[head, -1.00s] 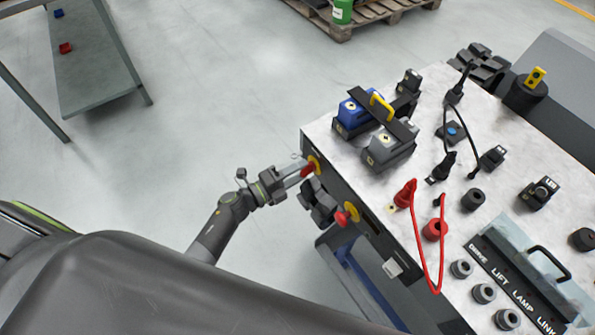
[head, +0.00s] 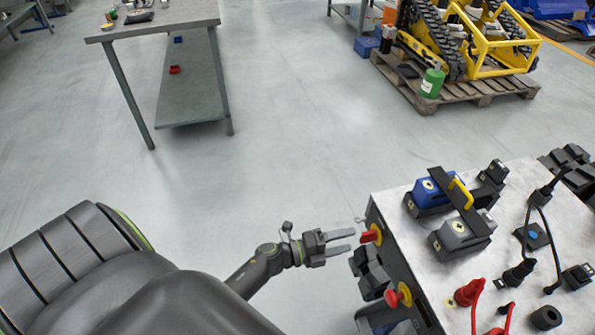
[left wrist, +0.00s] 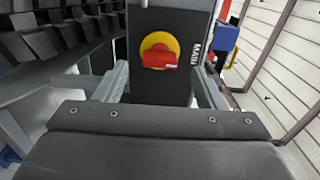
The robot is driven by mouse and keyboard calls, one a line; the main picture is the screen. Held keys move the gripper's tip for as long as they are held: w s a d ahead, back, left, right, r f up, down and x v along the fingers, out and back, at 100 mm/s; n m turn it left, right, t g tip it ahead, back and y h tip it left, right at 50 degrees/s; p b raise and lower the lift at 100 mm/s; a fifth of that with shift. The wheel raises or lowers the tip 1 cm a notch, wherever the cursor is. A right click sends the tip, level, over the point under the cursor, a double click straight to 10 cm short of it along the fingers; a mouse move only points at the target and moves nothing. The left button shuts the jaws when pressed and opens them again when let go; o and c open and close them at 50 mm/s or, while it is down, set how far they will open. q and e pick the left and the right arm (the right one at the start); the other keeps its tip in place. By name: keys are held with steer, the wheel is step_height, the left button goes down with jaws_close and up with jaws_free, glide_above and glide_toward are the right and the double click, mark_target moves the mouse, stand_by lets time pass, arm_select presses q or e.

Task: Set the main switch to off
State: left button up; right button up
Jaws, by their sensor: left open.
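The main switch (head: 371,236) is a red handle on a yellow disc, on the carrier's dark side face. In the left wrist view the red handle (left wrist: 159,60) lies about level across its yellow disc, with the label MAIN (left wrist: 195,54) beside it, turned sideways. My left gripper (head: 352,241) is open and empty in front of the switch, with a small gap to the handle. In the left wrist view its fingers (left wrist: 161,84) stand on either side below the switch. My right gripper is not in view.
A red button on a yellow base (head: 398,295) sits on the same face, nearer me. The carrier top (head: 400,205) holds blue and grey blocks under a dark bar with a yellow handle (head: 460,192). Clear floor lies left of it, up to a table (head: 165,22).

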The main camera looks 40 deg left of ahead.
arm_select(q)
steer(key=b+v, duration=0.2)
steer(key=v, duration=1.1)
steer(key=s+a+f+n+g+y, duration=0.1)
steer(key=s+a+f+n+y, duration=0.15)
steer(key=f+n+y, duration=0.35)
steer(key=s+a+f+n+g+y+p, duration=0.1)
steer(key=a+f+n, duration=0.2)
steer(key=f+n, duration=0.35)
steer(key=s+a+f+n+y, duration=0.2)
steer(key=a+f+n+y, duration=0.15)
steer(key=f, duration=0.45)
steer(key=s+d+f+n+g, duration=0.1)
steer(key=s+f+n+g, duration=0.2)
steer(key=s+f, duration=0.2)
steer(key=s+d+f+n+g+y, duration=0.1)
steer(key=s+d+f+n+g, duration=0.1)
steer(key=s, duration=0.9)
steer(key=s+d+f+n+g+p, duration=0.1)
steer(key=s+d+f+n+g, duration=0.1)
steer(key=s+f+n+g, duration=0.3)
steer(key=s+f+g, duration=0.1)
steer(key=s+f, duration=0.1)
steer(key=s, duration=0.1)
steer(key=shift+s+f, duration=0.4)
steer(key=shift+w+d+y, duration=0.1)
steer(key=shift+d+y, duration=0.05)
steer(key=shift+y, duration=0.1)
